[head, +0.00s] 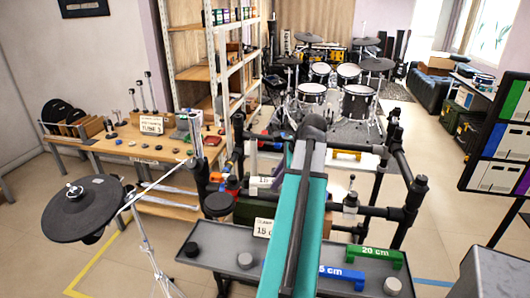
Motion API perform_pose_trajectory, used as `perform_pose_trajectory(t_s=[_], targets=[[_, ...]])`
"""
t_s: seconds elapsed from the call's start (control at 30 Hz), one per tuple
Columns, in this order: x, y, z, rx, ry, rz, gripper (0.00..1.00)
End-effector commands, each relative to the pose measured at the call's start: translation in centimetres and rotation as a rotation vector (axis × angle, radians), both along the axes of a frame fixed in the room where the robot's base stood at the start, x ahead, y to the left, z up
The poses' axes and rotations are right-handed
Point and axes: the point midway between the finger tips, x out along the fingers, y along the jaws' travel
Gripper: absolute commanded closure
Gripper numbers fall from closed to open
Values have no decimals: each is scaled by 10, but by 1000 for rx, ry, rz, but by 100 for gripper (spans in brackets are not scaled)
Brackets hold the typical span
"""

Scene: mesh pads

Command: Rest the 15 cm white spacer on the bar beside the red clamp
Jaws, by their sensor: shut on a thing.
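My teal arm reaches forward through the middle of the head view and hides my gripper. A white piece (262,181) with a "1" showing on its face is just left of my arm, at about bar height. It looks like the 15 cm white spacer; its right part is hidden behind my arm. I cannot tell whether it is held or touches the bar. The red clamp (232,186) is on the black rack's bar, left of the white piece. The middle of the bar is hidden behind my arm.
A grey tray (215,256) in front holds a green 20 cm spacer (368,254), a blue spacer (341,277) and round pads. A label card (263,228) stands behind it. A cymbal (83,208) stands left. A yellow spacer (345,155) is beyond the rack.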

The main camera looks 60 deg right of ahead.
Motion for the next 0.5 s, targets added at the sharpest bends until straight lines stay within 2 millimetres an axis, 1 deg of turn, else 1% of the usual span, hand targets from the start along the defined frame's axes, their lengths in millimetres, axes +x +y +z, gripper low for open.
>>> perform_pose_trajectory(t_s=[0.03, 0.5], targets=[[5, -4, 9, 10, 5, -7, 100], [38, -26, 23, 91, 50, -88, 100]])
